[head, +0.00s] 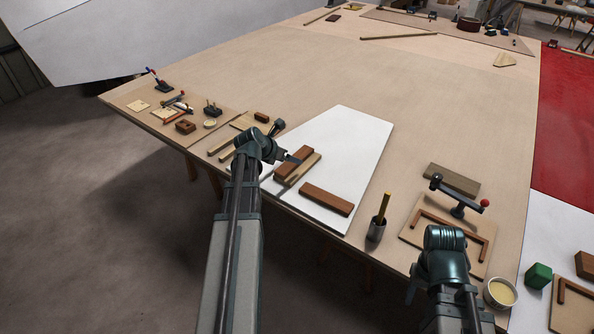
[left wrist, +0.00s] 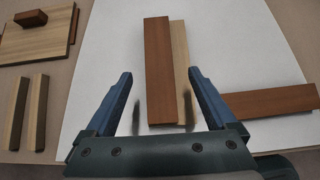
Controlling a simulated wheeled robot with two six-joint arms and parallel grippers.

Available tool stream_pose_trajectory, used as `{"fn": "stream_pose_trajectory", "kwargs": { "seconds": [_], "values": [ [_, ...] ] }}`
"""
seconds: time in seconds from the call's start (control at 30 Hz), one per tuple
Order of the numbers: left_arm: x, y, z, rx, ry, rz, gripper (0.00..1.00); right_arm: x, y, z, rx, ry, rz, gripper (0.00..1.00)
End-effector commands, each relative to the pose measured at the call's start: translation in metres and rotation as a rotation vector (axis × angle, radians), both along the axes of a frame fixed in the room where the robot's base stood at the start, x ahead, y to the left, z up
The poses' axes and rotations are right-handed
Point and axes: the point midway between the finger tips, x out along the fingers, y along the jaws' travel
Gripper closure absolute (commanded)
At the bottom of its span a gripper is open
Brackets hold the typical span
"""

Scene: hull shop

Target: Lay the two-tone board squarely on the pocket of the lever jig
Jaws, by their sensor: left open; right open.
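The two-tone board (head: 294,165), dark brown with a pale strip along one long side, lies on a white sheet. In the left wrist view the board (left wrist: 158,62) stretches away between my open left fingers (left wrist: 160,78), which are apart from it. In the head view my left gripper (head: 283,156) is at the board, partly hidden by its own arm. The lever jig (head: 408,236) is at the right, a pale base with brown fence strips around its pocket and a red-knobbed lever above. My right gripper (head: 413,288) is at the jig's near side, partly hidden by its arm.
A plain brown bar (head: 326,199) lies right of the board, also in the left wrist view (left wrist: 270,101). A cup with a yellow stick (head: 377,230) stands between sheet and jig.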

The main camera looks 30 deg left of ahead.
Motion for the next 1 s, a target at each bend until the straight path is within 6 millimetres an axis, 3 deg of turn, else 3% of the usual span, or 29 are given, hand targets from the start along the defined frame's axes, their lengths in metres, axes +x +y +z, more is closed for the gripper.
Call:
{"fn": "stream_pose_trajectory", "kwargs": {
  "seconds": [0.17,0.53,0.8,1.0],
  "values": [
    [0.002,0.0,-0.003,0.0,0.0,0.0,0.1,0.0,0.0,-0.003,0.0,0.0,0.0,0.5],
    [0.033,0.0,-0.038,0.0,0.001,-0.001,0.1,0.0,0.0,-0.038,0.0,0.0,0.0,0.5],
    [0.035,-0.001,-0.037,0.0,0.001,0.0,0.1,0.0,0.0,-0.037,0.0,0.0,0.0,0.5],
    [0.035,-0.001,-0.037,0.0,0.0,0.0,0.44,0.0,0.0,-0.037,0.0,0.0,0.0,0.5]
  ]
}}
